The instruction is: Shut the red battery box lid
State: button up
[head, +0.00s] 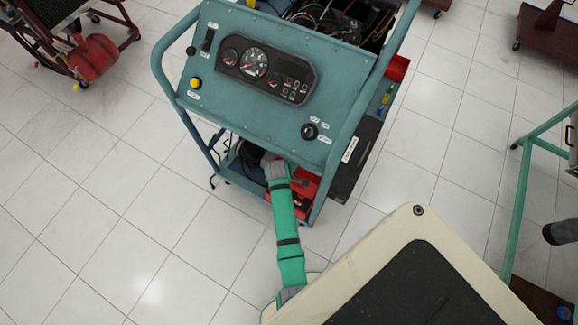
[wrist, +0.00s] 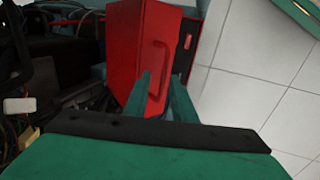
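The red battery box (head: 308,188) sits low on the shelf of the teal engine trainer, partly hidden by my arm in the head view. In the wrist view, a red panel with a raised red handle (wrist: 163,62) faces me; it looks like the lid (wrist: 128,50). How far the lid stands open is unclear.
The trainer's dashboard panel (head: 255,75) and tube frame stand over the shelf. Dark wiring (wrist: 50,80) lies left of the box in the wrist view. A dark flat panel (head: 358,150) is right of the box. Open tiled floor (head: 110,220) lies to the left.

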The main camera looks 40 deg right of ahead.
grip_shut()
dwell(1.2)
